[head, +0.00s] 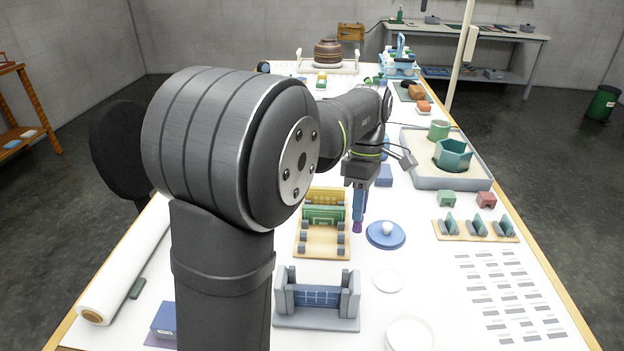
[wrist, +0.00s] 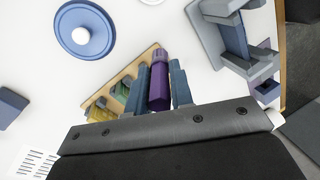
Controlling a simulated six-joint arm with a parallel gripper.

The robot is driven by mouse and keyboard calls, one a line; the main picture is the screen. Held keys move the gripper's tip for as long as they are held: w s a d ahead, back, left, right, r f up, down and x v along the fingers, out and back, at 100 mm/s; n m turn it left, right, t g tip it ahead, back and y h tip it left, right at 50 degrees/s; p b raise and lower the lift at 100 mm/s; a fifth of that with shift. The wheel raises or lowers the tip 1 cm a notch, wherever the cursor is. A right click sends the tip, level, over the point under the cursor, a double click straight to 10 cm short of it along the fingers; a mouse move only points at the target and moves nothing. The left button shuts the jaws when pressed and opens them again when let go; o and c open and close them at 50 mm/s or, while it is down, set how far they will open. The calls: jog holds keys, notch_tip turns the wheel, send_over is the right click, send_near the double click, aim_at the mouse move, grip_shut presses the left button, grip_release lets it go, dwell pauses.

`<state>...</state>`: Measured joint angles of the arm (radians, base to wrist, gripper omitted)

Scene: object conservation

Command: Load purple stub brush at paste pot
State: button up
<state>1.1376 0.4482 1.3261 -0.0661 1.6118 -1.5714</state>
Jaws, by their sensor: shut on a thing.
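My gripper (head: 359,208) points down over the middle of the table, its blue fingers shut on the purple stub brush (head: 357,227). The purple end shows below the fingers in the head view. In the wrist view the brush (wrist: 159,88) lies between the two fingers (wrist: 157,72). A round blue dish (head: 373,240) with a white ball-like lump (head: 387,228) sits just right of the brush, apart from it. The dish also shows at upper left in the wrist view (wrist: 68,38). I cannot tell whether this dish is the paste pot.
A wooden stand with green and yellow parts (head: 322,222) is left of my gripper. A grey holder with a blue panel (head: 317,297) stands nearer. A grey tray (head: 440,182) with a teal hexagonal pot (head: 453,155) and green cup (head: 438,130) is right. White discs (head: 388,281) lie in front.

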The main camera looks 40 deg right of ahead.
jog(key=s+a+r+m+t+y, duration=0.1)
jog(key=s+a+m, duration=0.25)
jog(key=s, duration=0.75)
jog(key=s+a+m+y, duration=0.15)
jog(key=s+a, duration=0.25)
jog(key=s, duration=0.7)
jog(key=shift+h, duration=0.45)
jog(key=shift+w+d+f, duration=0.1)
jog(key=shift+w+f, duration=0.05)
jog(key=shift+f, duration=2.7)
jog(key=shift+f, duration=0.65)
jog(key=shift+r, duration=0.1)
notch_tip(320, 180, up, 7)
